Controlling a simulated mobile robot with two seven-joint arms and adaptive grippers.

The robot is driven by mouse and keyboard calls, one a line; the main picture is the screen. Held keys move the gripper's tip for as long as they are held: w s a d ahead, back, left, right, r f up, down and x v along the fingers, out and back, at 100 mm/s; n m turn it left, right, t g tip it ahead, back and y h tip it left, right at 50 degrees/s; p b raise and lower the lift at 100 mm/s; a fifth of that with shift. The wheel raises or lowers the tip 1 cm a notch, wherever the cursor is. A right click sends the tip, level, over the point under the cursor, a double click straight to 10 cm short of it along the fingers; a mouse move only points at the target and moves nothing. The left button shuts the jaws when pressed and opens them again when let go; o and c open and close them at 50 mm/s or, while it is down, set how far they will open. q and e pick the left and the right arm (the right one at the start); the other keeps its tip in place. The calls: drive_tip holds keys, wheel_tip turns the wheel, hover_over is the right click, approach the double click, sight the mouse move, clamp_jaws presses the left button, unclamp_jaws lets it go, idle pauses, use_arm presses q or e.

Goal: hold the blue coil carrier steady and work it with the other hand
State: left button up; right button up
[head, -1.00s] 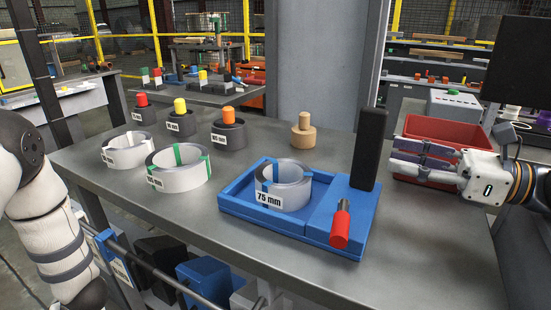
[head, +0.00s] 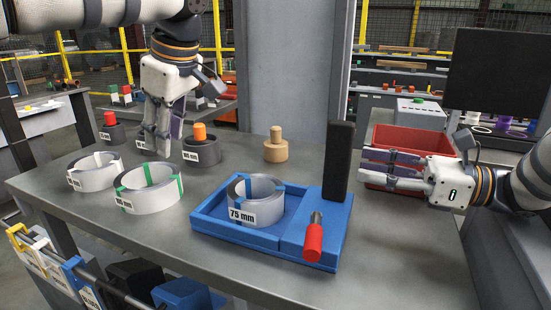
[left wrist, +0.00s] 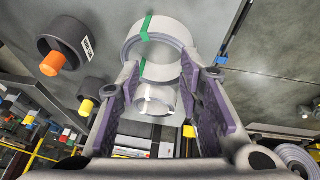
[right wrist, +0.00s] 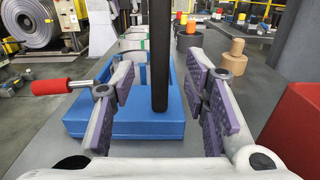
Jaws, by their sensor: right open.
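The blue coil carrier (head: 305,236) sits on the table with a steel coil marked 75 mm (head: 256,214) in its tray. It has a black upright post (head: 339,165) and a red handle (head: 313,243). My left gripper (head: 154,149) is open and points down behind the white-and-green coils, well left of the carrier. My right gripper (head: 364,165) is open beside the post, in front of the red bin. In the right wrist view the post (right wrist: 160,60) and carrier (right wrist: 130,120) show between its fingers, with the handle (right wrist: 66,87) at left.
A green-taped coil (head: 150,190) and a white-taped coil (head: 93,173) lie left of the carrier. Dark cups with red and orange (head: 199,132) knobs stand behind them. A wooden knob (head: 276,146) and red bin (head: 410,140) are at the back. The front right table is clear.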

sight(325, 162)
drive_tip(key=x, duration=0.7)
drive_tip(key=shift+a, duration=0.3)
clamp_jaws()
use_arm(q)
drive_tip(key=s+d+m+g+h, duration=0.1)
drive_tip(key=s+d, duration=0.3)
drive_tip(key=d, duration=0.4)
drive_tip(key=s+d+r+m+h, duration=0.1)
drive_tip(key=s+d+m, duration=0.3)
drive_tip(key=d, duration=0.4)
drive_tip(key=s+d+r+m+g+h, duration=0.1)
drive_tip(key=s+d+m, duration=0.2)
drive_tip(key=s+d, duration=0.3)
drive_tip(key=shift+s+d+g+h, duration=0.15)
drive_tip(key=shift+d+g+h, duration=0.2)
drive_tip(key=shift+d, duration=0.85)
drive_tip(key=shift+r, duration=0.1)
use_arm(e)
drive_tip(key=shift+f, duration=0.1)
